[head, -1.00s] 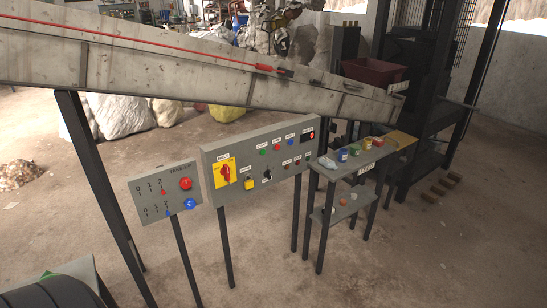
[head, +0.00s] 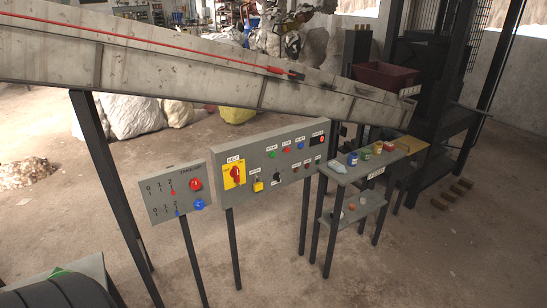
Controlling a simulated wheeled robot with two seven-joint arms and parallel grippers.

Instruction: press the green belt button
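The grey belt control panel (head: 262,148) stands on dark posts near the middle of the head view. A small label is above each, too small to read. A red rotary switch on a yellow plate (head: 234,174) is at the panel's left, under a label that reads BELT. A yellow padlock-like part (head: 258,186) and a black knob (head: 277,177) are lower down. Neither of my grippers shows in the view.
A smaller panel (head: 176,193) with red and blue knobs stands at the left. A shelf table (head: 340,178) with small cans is at the right. A sloping conveyor (head: 190,70) with a red cord crosses above.

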